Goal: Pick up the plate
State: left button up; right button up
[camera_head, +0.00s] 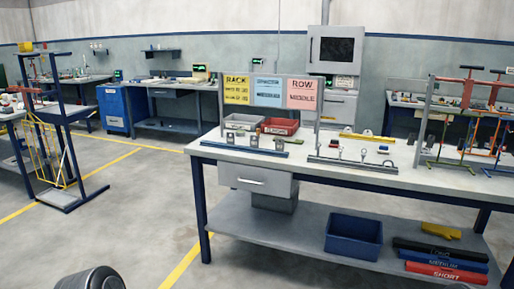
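No plate can be made out with certainty. Several small plate-like and hook-like parts stand on the grey workbench (215,150), too small to tell apart. Some are on a dark blue bar (240,147) at the left of its top. Others are by a grey bar (352,165) nearer the front edge. A dark rounded piece at the bottom left edge looks like part of my arm. Neither of my grippers is in view.
Yellow, blue and pink signs stand behind the parts, with a grey bin (241,122) and a red bin (279,127). Coloured racks stand at the right. The lower shelf holds a blue bin (353,237) and labelled bars. Open floor lies at left.

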aim_at(278, 147)
jog(key=u, duration=5.2)
jog(key=z, duration=0.95)
jog(key=l+z, duration=0.15)
jog(key=z, duration=0.3)
jog(key=l+z, duration=0.1)
jog(key=z, duration=0.35)
jog(key=l+z, duration=0.15)
jog(key=z, duration=0.25)
jog(key=l+z, duration=0.1)
jog(key=z, duration=0.35)
jog(key=i+z, duration=0.1)
jog(key=z, duration=0.35)
jog(key=i+l+z, duration=0.1)
jog(key=z, duration=0.35)
jog(key=i+l+z, duration=0.2)
jog(key=i+z, duration=0.7)
jog(key=i, duration=0.15)
